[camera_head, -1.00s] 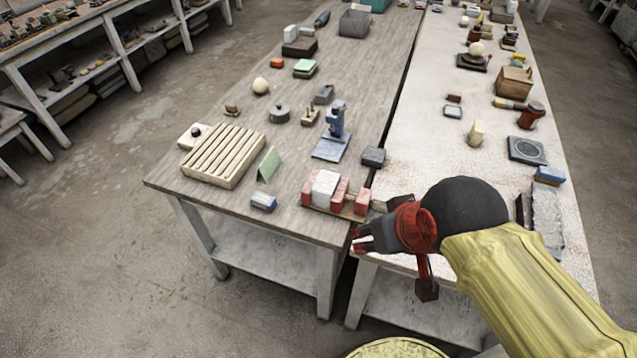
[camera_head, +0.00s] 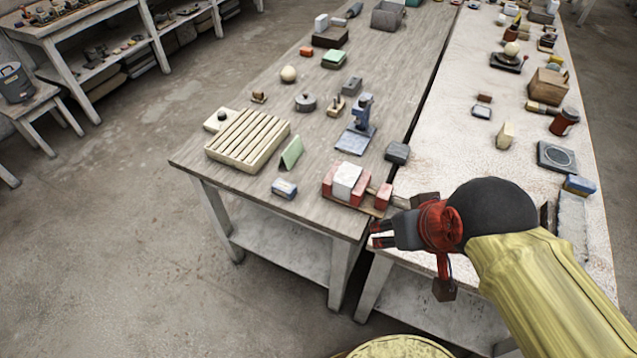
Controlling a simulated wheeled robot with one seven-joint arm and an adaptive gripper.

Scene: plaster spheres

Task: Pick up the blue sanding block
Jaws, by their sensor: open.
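A small blue block with a pale band (camera_head: 284,188) lies near the front edge of the left grey wooden table (camera_head: 225,175). Another blue block with a tan side (camera_head: 579,185) lies at the right edge of the white table, right of my arm. I cannot tell for certain which one is the sanding block. My gripper (camera_head: 376,235) is open and empty, over the front of the gap between the tables. It points left, to the right of the banded block and well apart from it.
A clamp-like holder with red jaws and a white block (camera_head: 346,182) stands between my gripper and the banded block. A green folded card (camera_head: 291,153) and a slatted wooden rack (camera_head: 247,138) are behind that block. Floor in front is clear.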

